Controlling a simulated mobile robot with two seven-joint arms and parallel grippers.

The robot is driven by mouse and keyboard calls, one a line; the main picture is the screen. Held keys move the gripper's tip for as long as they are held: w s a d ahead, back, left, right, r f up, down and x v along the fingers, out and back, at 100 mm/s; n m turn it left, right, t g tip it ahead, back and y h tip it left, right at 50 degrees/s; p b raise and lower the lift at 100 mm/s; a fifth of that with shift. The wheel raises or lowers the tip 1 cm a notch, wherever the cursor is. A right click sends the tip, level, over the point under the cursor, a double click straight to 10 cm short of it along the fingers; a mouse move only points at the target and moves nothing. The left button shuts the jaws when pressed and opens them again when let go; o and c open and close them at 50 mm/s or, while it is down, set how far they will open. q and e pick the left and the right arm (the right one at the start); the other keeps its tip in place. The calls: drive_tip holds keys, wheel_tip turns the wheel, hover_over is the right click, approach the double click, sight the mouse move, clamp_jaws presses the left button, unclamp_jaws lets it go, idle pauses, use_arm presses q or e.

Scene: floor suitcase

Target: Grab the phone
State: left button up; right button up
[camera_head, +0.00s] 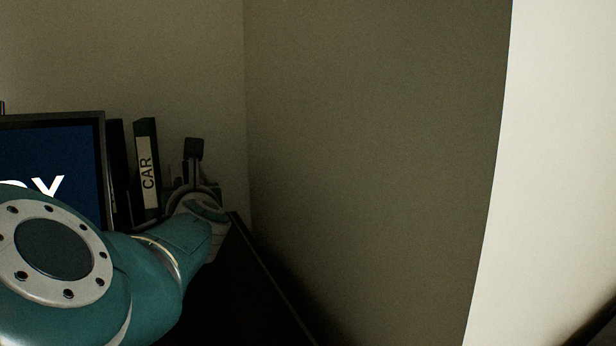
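My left arm reaches in from the left over a dark desk (235,295). Its gripper (193,172) is at the far end, near the corner of the walls, partly hidden behind my own wrist. A small dark block shows at the top of this gripper; I cannot tell whether it is part of the gripper or something else. Whether the fingers are open or shut does not show. No phone can be clearly made out. My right gripper is not in view.
A monitor (60,150) with a blue screen stands at the left. A binder marked CAR (147,170) stands between it and my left gripper. A grey wall (370,150) closes off the desk's right side, with a pale surface (550,150) at the far right.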

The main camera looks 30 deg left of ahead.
use_arm(q)
drive_tip(key=shift+w+a, duration=0.2)
drive_tip(key=shift+a, duration=0.05)
drive_tip(key=shift+s+d+f, duration=0.1)
clamp_jaws()
idle(1.3)
